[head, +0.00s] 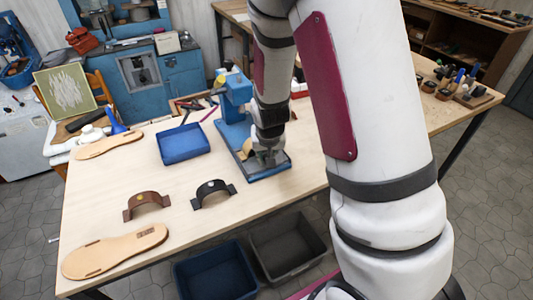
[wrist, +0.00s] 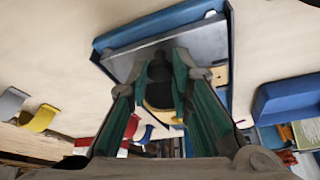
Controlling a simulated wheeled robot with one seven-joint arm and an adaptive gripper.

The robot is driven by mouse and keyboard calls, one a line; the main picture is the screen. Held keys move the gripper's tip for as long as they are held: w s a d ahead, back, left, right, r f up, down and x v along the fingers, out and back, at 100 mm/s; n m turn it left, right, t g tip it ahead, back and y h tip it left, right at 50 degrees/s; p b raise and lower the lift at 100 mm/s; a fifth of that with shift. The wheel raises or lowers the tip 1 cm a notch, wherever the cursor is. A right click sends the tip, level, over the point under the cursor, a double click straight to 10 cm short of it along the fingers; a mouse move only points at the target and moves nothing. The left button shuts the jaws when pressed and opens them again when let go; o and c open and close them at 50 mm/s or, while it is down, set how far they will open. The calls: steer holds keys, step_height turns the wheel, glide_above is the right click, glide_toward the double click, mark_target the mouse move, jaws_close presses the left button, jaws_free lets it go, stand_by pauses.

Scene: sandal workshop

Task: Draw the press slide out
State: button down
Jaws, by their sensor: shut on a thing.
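The blue press (head: 236,95) stands on the bench, with its long base running toward the near edge. Its slide, a grey plate (head: 283,167), shows at the near end of the base. In the wrist view the grey plate (wrist: 205,42) lies within the blue base (wrist: 150,28). My gripper (head: 266,158) is low over this end of the press. In the wrist view its green fingers (wrist: 163,68) are shut on a dark handle (wrist: 158,70) on the slide. A tan piece (head: 246,148) shows beside my gripper; the fingers partly hide the slide.
A blue tray (head: 183,145) lies left of the press. Brown (head: 146,203) and black (head: 212,190) straps and a tan sole (head: 115,252) lie nearer. Bins (head: 216,272) sit below the bench. Bare bench (head: 290,195) lies in front of the press.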

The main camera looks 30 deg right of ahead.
steer(key=c, duration=1.4)
jaws_free()
steer(key=shift+s, duration=0.25)
steer(key=shift+r, duration=0.1)
steer(key=shift+r, duration=0.25)
steer(key=v, duration=1.1)
steer(key=shift+s+r, duration=0.1)
steer(key=shift+s, duration=0.05)
steer(key=s+a+r+n, duration=0.1)
steer(key=s+a+r, duration=0.1)
steer(key=s+r, duration=0.3)
steer(key=s+a+r+n+t+y, duration=0.1)
steer(key=s+a+r+n, duration=0.1)
steer(key=s+r, duration=0.4)
steer(key=s+a+r+n, duration=0.1)
steer(key=s+a+r, duration=0.1)
steer(key=s+r, duration=0.4)
steer(key=shift+s+r+y, duration=0.1)
steer(key=shift+s+y, duration=0.3)
steer(key=shift+s, duration=0.5)
